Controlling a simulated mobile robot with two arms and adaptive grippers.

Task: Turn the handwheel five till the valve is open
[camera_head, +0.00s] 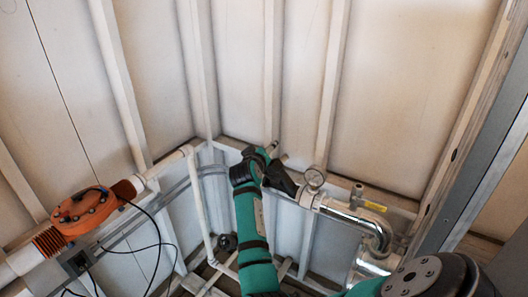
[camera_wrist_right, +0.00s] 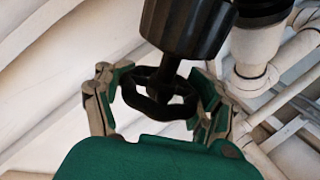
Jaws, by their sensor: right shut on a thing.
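The black handwheel (camera_wrist_right: 155,108) shows in the right wrist view below a thick dark cylindrical body (camera_wrist_right: 187,25). My right gripper (camera_wrist_right: 160,92) has a finger on each side of the wheel and is shut on its rim. In the head view, my teal arm rises from the bottom middle, and its dark gripper (camera_head: 281,180) is at the left end of the metal pipework. The handwheel cannot be made out there, as the wrist and gripper cover that spot. My left gripper is not in view.
An orange housing (camera_head: 84,210) with black cables is on the left. Pale ribbed walls rise behind.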

